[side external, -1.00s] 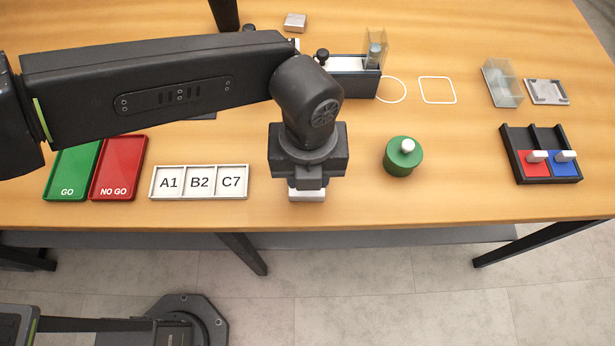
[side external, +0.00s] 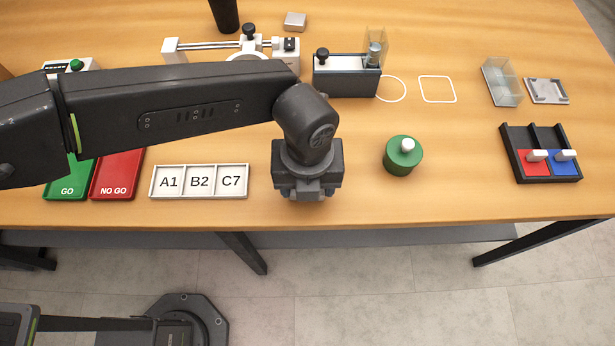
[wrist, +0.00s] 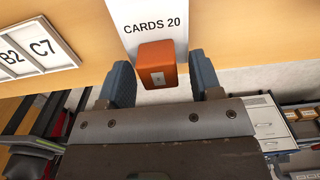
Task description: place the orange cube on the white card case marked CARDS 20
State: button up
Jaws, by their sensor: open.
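The orange cube (wrist: 158,65) is in the wrist view between my gripper's two fingers, with a gap on each side. The white card case marked CARDS 20 (wrist: 153,12) lies behind it, its label readable above the cube. The cube overlaps the case in this view; I cannot tell whether it rests on it. My gripper (wrist: 160,60) is open around the cube. In the side external view my gripper (side external: 306,194) is low near the table's front edge and hides the cube and the case.
A tray marked A1, B2, C7 (side external: 199,166) is left of my gripper, beyond it a red NO GO tray (side external: 115,177). A green round pot with a white knob (side external: 403,164) stands to the right. The table's front edge is close.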

notch_tip(320, 180, up, 11)
jog(key=w+a+r+n+t, duration=0.1)
jog(key=w+a+r+n, duration=0.1)
jog(key=a+r+n, duration=0.55)
jog(key=w+a+r+n+t+h, duration=0.15)
jog(key=a+n, duration=0.25)
jog(key=a, duration=0.6)
jog(key=w+a+r+n, duration=0.2)
jog(key=a+r+n, duration=0.4)
jog(key=a, duration=0.3)
jog(key=s+a+f+n+t, duration=0.1)
jog(key=s+a+f+n, duration=0.1)
jog(key=s+a+n, duration=0.4)
jog(key=s+a+f+n+t+y, duration=0.1)
jog(key=s+a+f+n+t, duration=0.1)
jog(key=s+a+n, duration=0.5)
jog(key=shift+s+a+f+n, duration=0.25)
jog(key=shift+a+f+n, duration=0.25)
jog(key=shift+a+n, duration=2.45)
jog(key=shift+a+y, duration=0.1)
jog(key=shift+y, duration=0.15)
